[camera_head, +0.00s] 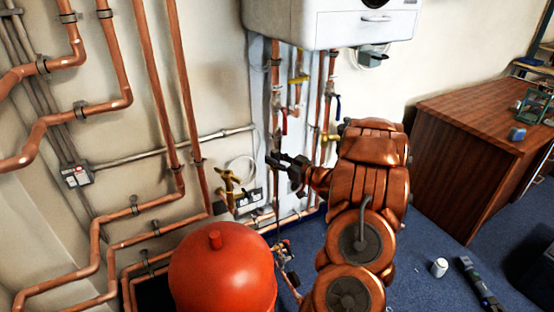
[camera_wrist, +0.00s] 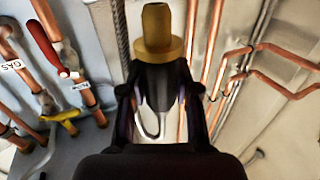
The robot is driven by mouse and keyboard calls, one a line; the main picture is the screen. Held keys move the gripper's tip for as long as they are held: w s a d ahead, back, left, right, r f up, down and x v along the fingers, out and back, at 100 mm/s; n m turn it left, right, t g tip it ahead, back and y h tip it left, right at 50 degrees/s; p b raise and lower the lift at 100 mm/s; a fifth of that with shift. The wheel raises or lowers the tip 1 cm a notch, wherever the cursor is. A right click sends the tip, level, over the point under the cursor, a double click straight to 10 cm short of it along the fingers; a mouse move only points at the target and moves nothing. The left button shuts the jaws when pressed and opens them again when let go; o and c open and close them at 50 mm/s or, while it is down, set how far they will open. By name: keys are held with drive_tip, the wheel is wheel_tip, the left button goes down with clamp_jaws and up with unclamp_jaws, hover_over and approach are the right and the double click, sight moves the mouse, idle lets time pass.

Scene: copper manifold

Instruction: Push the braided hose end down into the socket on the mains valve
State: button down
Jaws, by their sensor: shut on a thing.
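My gripper (camera_head: 273,158) is in front of the pipe board below the boiler, pointing left in the head view. In the wrist view my gripper (camera_wrist: 157,75) is shut on a brass fitting (camera_wrist: 157,28) with a wide collar and a narrower tip, which looks like the hose end. A grey braided hose (camera_wrist: 122,30) runs beside it; its join to the fitting is hidden. A brass valve (camera_head: 228,182) stands low against the wall, left of my gripper; I cannot tell whether it is the mains valve. No socket is clearly visible.
A red tank (camera_head: 222,270) stands on the floor below. Copper pipes (camera_head: 170,90) line the left wall, and a white boiler (camera_head: 330,22) hangs above. A red-handled valve (camera_wrist: 50,35) is close at left in the wrist view. A wooden cabinet (camera_head: 480,140) is at right.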

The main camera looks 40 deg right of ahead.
drive_tip(key=w+a+f+b, duration=0.1)
drive_tip(key=w+a+f, duration=0.1)
drive_tip(key=w, duration=0.7)
drive_tip(key=w+a+f+b, duration=0.1)
drive_tip(key=w+a, duration=0.4)
drive_tip(key=w, duration=0.5)
drive_tip(key=shift+a+f, duration=0.3)
drive_tip(key=shift+f, duration=0.2)
idle(0.9)
drive_tip(key=shift+f, duration=0.2)
idle(0.5)
drive_tip(key=shift+f+b, duration=0.45)
drive_tip(key=shift+f, duration=0.75)
drive_tip(key=shift+f, duration=0.8)
idle(0.8)
drive_tip(key=c, duration=0.8)
unclamp_jaws()
drive_tip(key=shift+o, duration=0.2)
